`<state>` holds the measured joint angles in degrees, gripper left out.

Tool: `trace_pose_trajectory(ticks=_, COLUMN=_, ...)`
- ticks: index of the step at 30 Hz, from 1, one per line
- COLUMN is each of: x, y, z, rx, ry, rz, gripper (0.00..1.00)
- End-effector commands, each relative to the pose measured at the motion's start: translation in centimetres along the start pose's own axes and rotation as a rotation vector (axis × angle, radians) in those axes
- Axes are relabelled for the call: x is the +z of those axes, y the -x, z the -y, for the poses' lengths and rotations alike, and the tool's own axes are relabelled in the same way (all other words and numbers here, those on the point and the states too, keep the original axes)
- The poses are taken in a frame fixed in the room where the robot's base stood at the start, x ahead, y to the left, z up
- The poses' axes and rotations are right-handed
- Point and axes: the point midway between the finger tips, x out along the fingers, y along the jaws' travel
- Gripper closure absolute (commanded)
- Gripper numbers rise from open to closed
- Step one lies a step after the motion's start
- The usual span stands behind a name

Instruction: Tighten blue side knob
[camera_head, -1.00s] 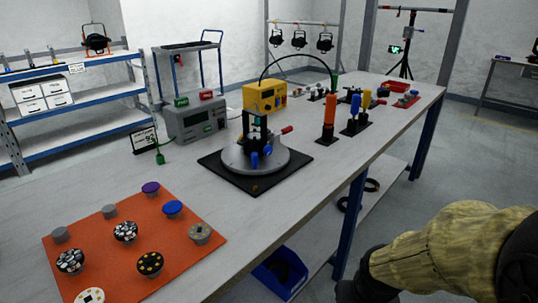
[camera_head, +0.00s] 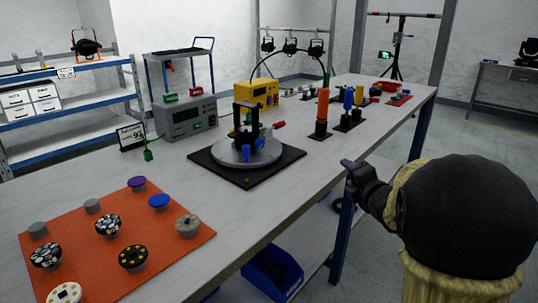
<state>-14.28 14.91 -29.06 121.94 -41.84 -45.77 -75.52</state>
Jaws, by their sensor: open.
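A black clamp fixture (camera_head: 247,118) stands upright on a round grey turntable (camera_head: 225,156) on a black mat. Blue knobs (camera_head: 260,144) sit low on the fixture, on its near side, and a red-tipped handle (camera_head: 278,125) sticks out to its right. I cannot tell which blue knob is the side knob. My gripper (camera_head: 349,165) is at the table's right edge, right of the turntable and apart from the knobs. It is open and seen small and dark; nothing shows in it.
An orange mat (camera_head: 190,247) with several round knobs lies at the front left. A grey power unit (camera_head: 187,118) and a yellow box (camera_head: 264,93) stand behind the turntable. An orange cylinder (camera_head: 322,108) stands right of it. A blue bin (camera_head: 271,273) sits below the table.

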Motion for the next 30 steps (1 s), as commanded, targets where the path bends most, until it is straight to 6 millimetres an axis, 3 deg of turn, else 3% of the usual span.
trace_pose_trajectory(ticks=5, x=-2.1, y=-1.6, z=-3.2, rx=0.262, ry=0.529, rz=-0.124, gripper=0.50)
trace_pose_trajectory(ticks=9, x=-4.3, y=-1.3, z=-4.9, rx=0.473, ry=0.904, rz=-0.204, gripper=0.50)
trace_pose_trajectory(ticks=12, x=-5.7, y=-0.7, z=-5.5, rx=0.592, ry=1.084, rz=-0.242, gripper=0.50)
trace_pose_trajectory(ticks=17, x=-6.5, y=-0.1, z=-5.8, rx=0.673, ry=1.195, rz=-0.265, gripper=0.50)
trace_pose_trajectory(ticks=30, x=-7.1, y=-0.7, z=-6.2, rx=0.677, ry=1.194, rz=-0.267, gripper=0.50)
